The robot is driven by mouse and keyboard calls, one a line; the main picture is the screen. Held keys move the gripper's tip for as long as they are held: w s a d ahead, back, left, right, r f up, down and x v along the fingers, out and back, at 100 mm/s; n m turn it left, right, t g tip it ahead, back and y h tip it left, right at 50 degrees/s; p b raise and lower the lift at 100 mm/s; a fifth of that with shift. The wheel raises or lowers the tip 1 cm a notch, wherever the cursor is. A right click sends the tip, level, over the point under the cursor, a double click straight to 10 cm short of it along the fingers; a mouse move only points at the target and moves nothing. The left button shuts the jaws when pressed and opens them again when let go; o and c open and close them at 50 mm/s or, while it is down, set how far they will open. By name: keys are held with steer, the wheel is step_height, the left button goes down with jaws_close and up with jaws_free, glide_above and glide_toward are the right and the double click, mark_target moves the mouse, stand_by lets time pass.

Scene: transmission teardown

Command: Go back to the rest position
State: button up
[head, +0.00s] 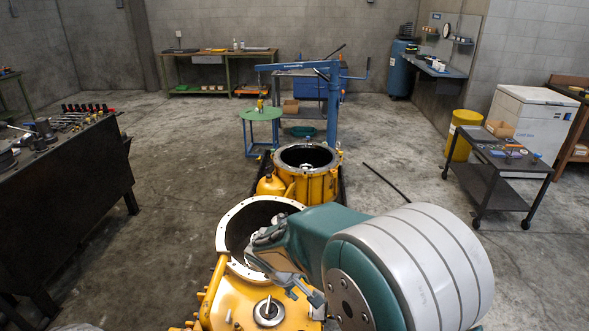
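My gripper (262,250) is at the end of my teal and grey arm, in front of the near yellow transmission housing (232,308). It overlaps the right side of the housing's open round mouth in the picture. Its grey fingers look spread apart, with a tan patch visible between them. I see no part clearly held, and I cannot tell the gripper's height above the housing. My arm hides the housing's right side.
A second yellow housing (318,187) stands open behind the near one. Beyond it are a blue hoist (334,110) and a green round table (261,114). A dark workbench (70,190) with parts is at left. A dark cart (500,165) is at right.

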steer(key=s+d+r+m+y, duration=0.2)
steer(key=s+d+r+m, duration=0.3)
steer(key=s+d+r, duration=0.65)
steer(key=s+d+r+m+t+y, duration=0.1)
steer(key=s+r, duration=0.2)
steer(key=s, duration=0.2)
steer(key=s+d+r+m+t, duration=0.1)
steer(key=s+r+m, duration=0.1)
steer(key=s, duration=0.3)
steer(key=shift+s+d+r+m+y, duration=0.15)
steer(key=shift+d+r+m+y, duration=0.15)
steer(key=shift+d+r+y, duration=0.1)
